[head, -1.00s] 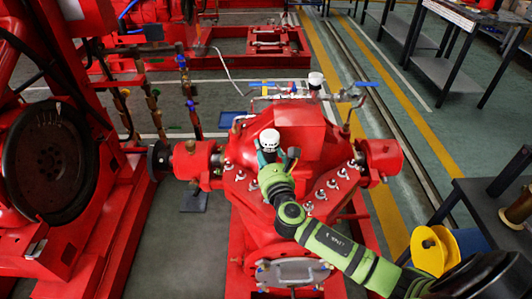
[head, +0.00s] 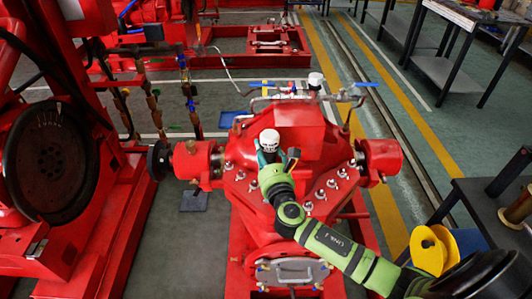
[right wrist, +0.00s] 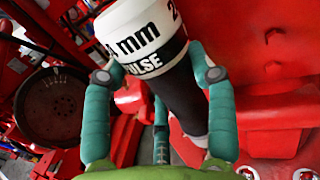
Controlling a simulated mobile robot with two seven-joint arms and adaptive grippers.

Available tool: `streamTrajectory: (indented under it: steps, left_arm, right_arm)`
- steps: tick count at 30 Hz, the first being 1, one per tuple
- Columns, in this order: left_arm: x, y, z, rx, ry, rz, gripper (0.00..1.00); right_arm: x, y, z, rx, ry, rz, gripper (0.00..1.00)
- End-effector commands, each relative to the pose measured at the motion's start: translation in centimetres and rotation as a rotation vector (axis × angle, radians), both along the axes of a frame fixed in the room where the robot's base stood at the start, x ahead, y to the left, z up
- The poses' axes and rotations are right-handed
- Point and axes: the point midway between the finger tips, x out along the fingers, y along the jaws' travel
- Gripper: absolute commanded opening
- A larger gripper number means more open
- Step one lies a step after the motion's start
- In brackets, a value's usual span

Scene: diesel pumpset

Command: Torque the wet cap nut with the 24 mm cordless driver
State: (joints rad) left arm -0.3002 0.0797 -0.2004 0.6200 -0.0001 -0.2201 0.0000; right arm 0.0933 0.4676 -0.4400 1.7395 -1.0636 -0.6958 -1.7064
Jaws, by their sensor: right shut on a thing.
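The cordless driver (head: 269,139) has a white top and a dark body. It is over the left part of the red pump casing (head: 310,130). My right gripper (head: 276,160) is shut on it. In the right wrist view, the driver (right wrist: 138,38) shows "mm" and "PULSE" lettering, and the teal fingers of my right gripper (right wrist: 160,85) wrap its dark body. Several cap nuts (head: 320,194) line the casing flange. I cannot tell which is wet. The driver's working end and any nut under it are hidden. My left gripper is out of view.
Pipes with a blue-handled valve (head: 362,85) and a second white-topped object (head: 316,80) are behind the casing. A large dark flywheel (head: 50,160) is at left. A dark table with a yellow spool (head: 432,248) is at right.

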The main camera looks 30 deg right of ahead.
Motion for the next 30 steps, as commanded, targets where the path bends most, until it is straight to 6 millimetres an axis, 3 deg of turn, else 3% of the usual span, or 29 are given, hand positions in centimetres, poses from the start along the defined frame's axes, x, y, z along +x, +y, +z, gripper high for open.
streamTrajectory:
  steps: [30]
  left_arm:
    - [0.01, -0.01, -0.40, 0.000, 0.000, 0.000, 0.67]
  right_arm:
    - [-0.05, -0.07, -0.81, -0.001, 0.004, -0.001, 0.00]
